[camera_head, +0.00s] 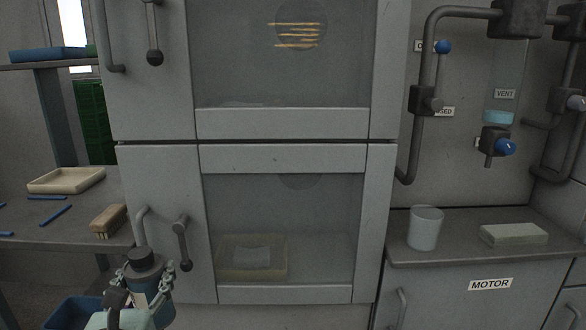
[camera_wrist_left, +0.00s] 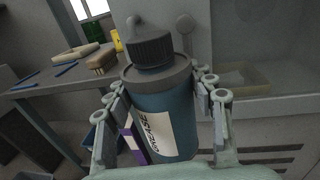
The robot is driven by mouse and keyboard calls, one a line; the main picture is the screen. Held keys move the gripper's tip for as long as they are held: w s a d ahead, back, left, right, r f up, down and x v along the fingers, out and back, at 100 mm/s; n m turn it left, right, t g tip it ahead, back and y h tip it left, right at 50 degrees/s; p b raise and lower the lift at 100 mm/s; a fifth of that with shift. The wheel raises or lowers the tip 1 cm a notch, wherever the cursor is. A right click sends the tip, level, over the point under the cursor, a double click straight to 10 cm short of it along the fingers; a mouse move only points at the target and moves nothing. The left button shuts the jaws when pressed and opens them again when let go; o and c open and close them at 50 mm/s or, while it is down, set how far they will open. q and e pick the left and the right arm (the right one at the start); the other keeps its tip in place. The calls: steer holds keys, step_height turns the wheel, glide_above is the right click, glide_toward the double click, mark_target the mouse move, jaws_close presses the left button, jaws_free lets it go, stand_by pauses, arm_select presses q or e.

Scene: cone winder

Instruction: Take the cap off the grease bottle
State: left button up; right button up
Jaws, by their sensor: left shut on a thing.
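The grease bottle (camera_wrist_left: 165,110) is dark blue-grey with a white label, and stands slightly tilted in the left wrist view. My right gripper is not in view.
A side table at left holds a beige tray (camera_head: 66,180), a brush (camera_head: 109,220) and blue sticks (camera_head: 55,215). A blue bin (camera_head: 75,313) is below it. The cabinet's lower door handle (camera_head: 182,242) is close behind the bottle. A cup (camera_head: 425,228) stands on the right counter.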

arm_select(q)
steer(key=s+d+f+m+h, duration=0.2)
steer(key=d+f, duration=0.4)
steer(key=d, duration=0.4)
steer(key=shift+s+d+f+m+h, duration=0.3)
steer(key=shift+s+h, duration=0.2)
steer(key=shift+h, duration=0.5)
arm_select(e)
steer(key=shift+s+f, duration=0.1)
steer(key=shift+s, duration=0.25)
